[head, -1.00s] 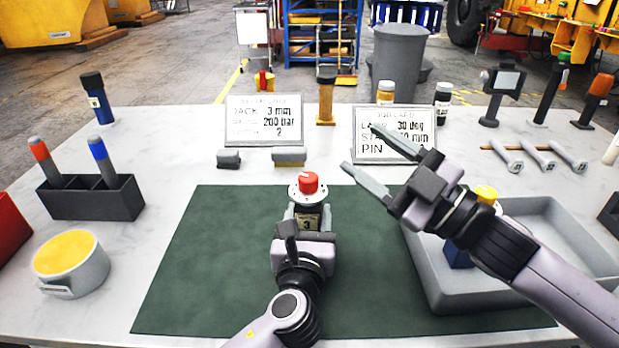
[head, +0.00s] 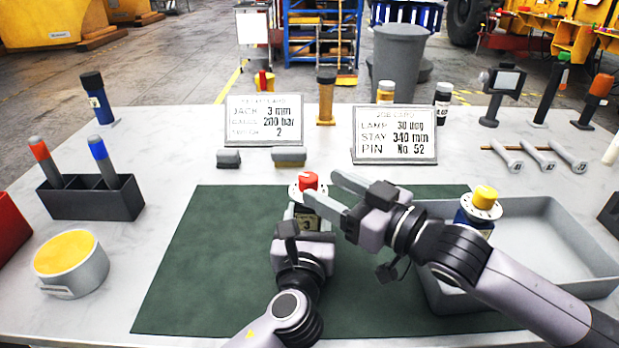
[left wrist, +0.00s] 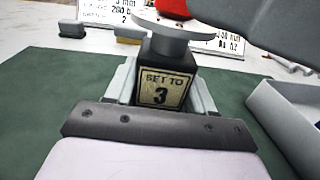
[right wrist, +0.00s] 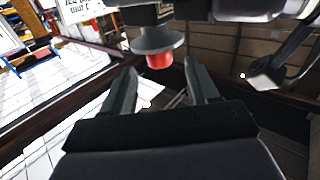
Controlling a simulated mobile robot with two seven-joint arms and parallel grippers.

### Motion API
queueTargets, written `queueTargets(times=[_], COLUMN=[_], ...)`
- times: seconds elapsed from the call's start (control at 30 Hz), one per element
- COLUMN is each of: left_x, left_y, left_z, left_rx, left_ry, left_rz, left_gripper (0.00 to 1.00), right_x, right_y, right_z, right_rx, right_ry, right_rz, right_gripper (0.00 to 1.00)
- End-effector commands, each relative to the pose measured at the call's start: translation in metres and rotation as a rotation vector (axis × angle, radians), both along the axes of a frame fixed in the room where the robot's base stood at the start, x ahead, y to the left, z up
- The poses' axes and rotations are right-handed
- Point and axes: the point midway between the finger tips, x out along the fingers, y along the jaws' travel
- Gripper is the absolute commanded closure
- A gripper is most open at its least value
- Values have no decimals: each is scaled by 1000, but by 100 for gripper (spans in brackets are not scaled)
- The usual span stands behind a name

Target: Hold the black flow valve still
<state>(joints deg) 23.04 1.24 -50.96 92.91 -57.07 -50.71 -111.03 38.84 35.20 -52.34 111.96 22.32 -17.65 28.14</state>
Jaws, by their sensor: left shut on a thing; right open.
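The black flow valve (head: 306,213) stands upright on the green mat, with a white dial and a red knob (head: 309,181) on top. Its label reads "SET TO 3" in the left wrist view (left wrist: 163,88). My left gripper (head: 304,222) is shut on the valve's body from the front. My right gripper (head: 325,192) is open, its fingers pointing left at the red knob. In the right wrist view the knob (right wrist: 159,60) shows beyond and between the fingertips; whether they touch it I cannot tell.
A blue valve with a yellow knob (head: 485,198) stands in the grey tray (head: 572,262) at right, partly behind my right arm. Two cards (head: 264,121) (head: 395,135) stand behind the mat (head: 200,270). A pen holder (head: 92,198) and a yellow-topped round tub (head: 70,262) are at left. The mat's left part is clear.

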Motion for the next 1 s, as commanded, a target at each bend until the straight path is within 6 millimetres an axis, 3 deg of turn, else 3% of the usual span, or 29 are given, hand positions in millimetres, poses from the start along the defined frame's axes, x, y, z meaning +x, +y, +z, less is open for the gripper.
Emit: queueTargets(times=[0.3, 0.73, 0.9, 1.0], left_x=[0, 0, 0, 0], left_y=[0, 0, 0, 0], left_z=[2, 2, 2, 2], left_rx=[-1, -1, -1, -1], left_ry=[-4, -4, -4, -4], left_rz=[0, 0, 0, 0], left_gripper=[100, 100, 100, 100], right_x=[27, 32, 32, 32], right_y=[31, 37, 37, 37], right_z=[1, 0, 0, 0], right_rx=[-1, -1, -1, -1], right_ry=[-2, -2, -2, -2], right_rz=[0, 0, 0, 0], right_gripper=[41, 41, 92, 92])
